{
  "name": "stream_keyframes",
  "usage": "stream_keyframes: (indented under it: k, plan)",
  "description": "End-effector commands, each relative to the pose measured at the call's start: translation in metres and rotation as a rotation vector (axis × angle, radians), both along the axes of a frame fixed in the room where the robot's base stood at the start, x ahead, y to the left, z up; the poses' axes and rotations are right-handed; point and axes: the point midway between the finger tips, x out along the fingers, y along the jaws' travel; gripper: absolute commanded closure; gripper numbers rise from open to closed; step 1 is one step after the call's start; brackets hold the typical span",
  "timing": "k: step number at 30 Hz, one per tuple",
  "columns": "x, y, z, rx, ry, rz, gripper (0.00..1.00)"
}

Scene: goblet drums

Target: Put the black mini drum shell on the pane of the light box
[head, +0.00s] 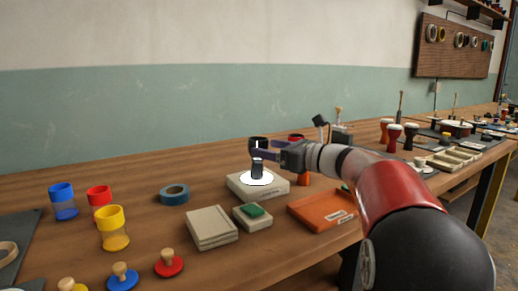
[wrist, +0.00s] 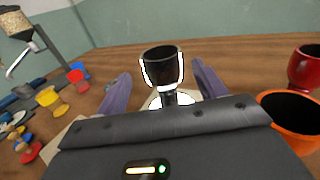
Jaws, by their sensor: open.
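The black mini drum shell (head: 257,169) stands upright on the glowing white round pane (head: 266,180) of the light box (head: 242,189). In the wrist view the shell (wrist: 161,68) shows its cup rim up, with its narrow lower part over the bright pane (wrist: 153,102). My gripper (head: 262,150) is open, with one finger on each side of the shell. In the wrist view gaps show between the shell and both fingers of my gripper (wrist: 161,72). The shell's foot is partly hidden by my gripper body there.
A red shell (wrist: 305,67) and an orange shell (wrist: 288,108) stand close on the right. An orange case (head: 322,210), a beige box (head: 211,228) and a small box with a green top (head: 252,216) lie in front. Coloured cups (head: 113,229) and blue tape (head: 174,194) are left.

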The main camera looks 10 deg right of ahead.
Motion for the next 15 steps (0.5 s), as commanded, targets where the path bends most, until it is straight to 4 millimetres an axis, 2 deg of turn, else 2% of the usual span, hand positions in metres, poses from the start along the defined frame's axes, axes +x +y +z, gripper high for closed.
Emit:
stream_keyframes:
  k: [1, 6, 9, 15]
  plan:
    - [-0.009, -0.010, -0.001, -0.001, -0.001, -0.005, 0.30]
    - [-0.034, -0.033, 0.000, -0.001, -0.001, -0.003, 0.30]
    - [-0.044, -0.043, -0.001, 0.000, 0.000, -0.003, 0.30]
    - [-0.054, -0.051, 0.000, -0.001, 0.000, 0.000, 0.30]
